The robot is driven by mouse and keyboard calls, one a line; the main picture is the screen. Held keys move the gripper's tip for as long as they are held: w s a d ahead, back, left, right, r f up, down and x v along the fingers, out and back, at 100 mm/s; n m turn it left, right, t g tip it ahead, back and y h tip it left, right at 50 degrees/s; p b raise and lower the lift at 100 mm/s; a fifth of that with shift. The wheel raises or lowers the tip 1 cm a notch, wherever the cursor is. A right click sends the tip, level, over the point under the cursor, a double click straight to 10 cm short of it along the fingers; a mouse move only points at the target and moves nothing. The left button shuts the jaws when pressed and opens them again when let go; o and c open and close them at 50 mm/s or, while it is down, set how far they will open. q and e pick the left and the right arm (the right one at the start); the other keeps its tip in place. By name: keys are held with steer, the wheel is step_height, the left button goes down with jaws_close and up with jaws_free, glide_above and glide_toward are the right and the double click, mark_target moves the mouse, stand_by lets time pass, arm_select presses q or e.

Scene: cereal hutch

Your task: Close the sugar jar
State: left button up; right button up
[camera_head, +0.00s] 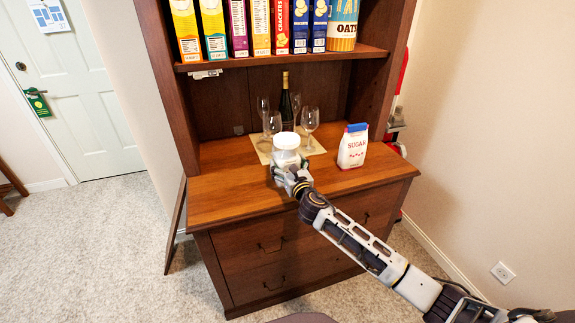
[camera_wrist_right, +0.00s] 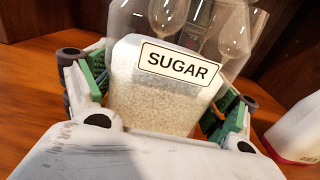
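The sugar jar (camera_wrist_right: 160,100) is clear, partly filled with pale grains and bears a SUGAR label. It stands on the hutch counter. In the head view a white round top (camera_head: 286,141) shows on it; whether this top is fully seated is too small to tell. My right gripper (camera_head: 284,172) is low at the jar's near side. In the wrist view its fingers (camera_wrist_right: 165,103) lie on both sides of the jar, close to its walls; whether they press on it is unclear. The jar's top is outside the wrist view. My left gripper is not in view.
A white and red sugar bag (camera_head: 353,146) with a blue top stands right of the jar. Wine glasses (camera_head: 310,122) and a dark bottle (camera_head: 286,105) stand behind it on a mat (camera_head: 262,147). A shelf (camera_head: 290,58) with several boxes hangs above. The counter's left side (camera_head: 225,190) is clear.

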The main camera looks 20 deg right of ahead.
steer(key=shift+o, duration=0.7)
steer(key=shift+r, duration=0.15)
steer(key=shift+s+p, duration=0.35)
steer(key=shift+s, duration=1.6)
steer(key=shift+s+d, duration=0.1)
steer(key=shift+s, duration=1.95)
steer(key=shift+s+p, duration=0.3)
steer(key=shift+s, duration=0.8)
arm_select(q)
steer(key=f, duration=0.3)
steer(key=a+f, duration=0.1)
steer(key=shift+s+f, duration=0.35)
arm_select(e)
steer(key=shift+s+d, duration=0.1)
steer(key=shift+s, duration=0.8)
